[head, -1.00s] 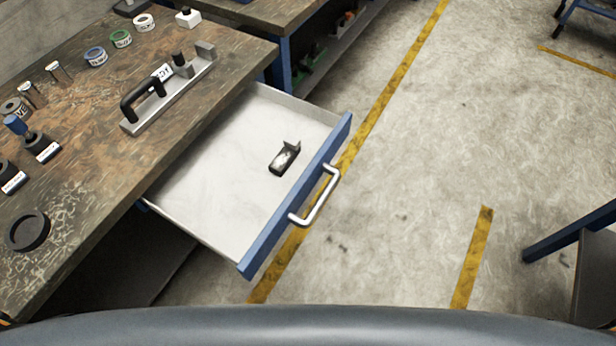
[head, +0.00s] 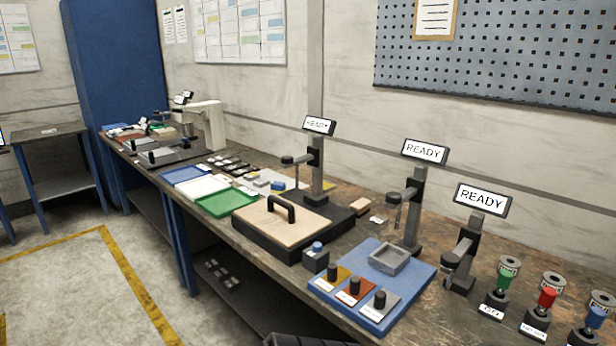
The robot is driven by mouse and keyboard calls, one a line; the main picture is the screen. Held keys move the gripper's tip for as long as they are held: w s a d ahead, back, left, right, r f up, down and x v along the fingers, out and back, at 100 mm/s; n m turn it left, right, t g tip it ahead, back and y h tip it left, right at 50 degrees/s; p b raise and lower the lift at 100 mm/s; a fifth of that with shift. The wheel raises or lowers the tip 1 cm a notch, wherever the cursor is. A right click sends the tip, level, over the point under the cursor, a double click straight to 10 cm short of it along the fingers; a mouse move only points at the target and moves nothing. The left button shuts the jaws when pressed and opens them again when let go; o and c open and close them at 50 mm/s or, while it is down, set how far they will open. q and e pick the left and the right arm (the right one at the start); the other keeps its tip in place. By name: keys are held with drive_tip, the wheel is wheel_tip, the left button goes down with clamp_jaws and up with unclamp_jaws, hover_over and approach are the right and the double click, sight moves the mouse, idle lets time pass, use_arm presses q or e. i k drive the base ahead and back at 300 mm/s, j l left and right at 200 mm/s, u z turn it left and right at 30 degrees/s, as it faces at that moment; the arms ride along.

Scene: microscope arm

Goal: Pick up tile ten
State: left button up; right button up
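Several small dark tiles with pale labels (head: 232,164) lie in rows on the long workbench, behind the coloured trays. More small dark pieces with pale marks (head: 221,272) lie on the shelf under the bench. Their numbers are too small to read, so I cannot tell which one is tile ten. Neither of my grippers shows in the head view.
Blue, white and green trays (head: 227,201) stand along the bench's front. A wooden-topped box with a black handle (head: 270,226), a blue board with knobs (head: 385,314) and posts with READY screens (head: 425,152) stand nearer. Open floor (head: 60,295) lies at the left.

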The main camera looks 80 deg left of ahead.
sight(250, 176)
drive_tip(key=j+u, duration=0.1)
drive_tip(key=u, duration=2.4)
drive_tip(key=i+j+u, duration=0.1)
drive_tip(key=j, duration=0.3)
drive_tip(key=i+j+u, duration=0.15)
drive_tip(key=i+j, duration=0.15)
drive_tip(key=i+j+u, duration=0.1)
drive_tip(key=j, duration=0.4)
drive_tip(key=i+j, duration=0.3)
drive_tip(key=i+j+z, duration=0.1)
drive_tip(key=i+j, duration=0.25)
drive_tip(key=j, duration=0.2)
drive_tip(key=i+j, duration=0.3)
drive_tip(key=j, duration=0.15)
drive_tip(key=i+j+z, duration=0.15)
drive_tip(key=i+j, duration=0.15)
drive_tip(key=j, duration=0.1)
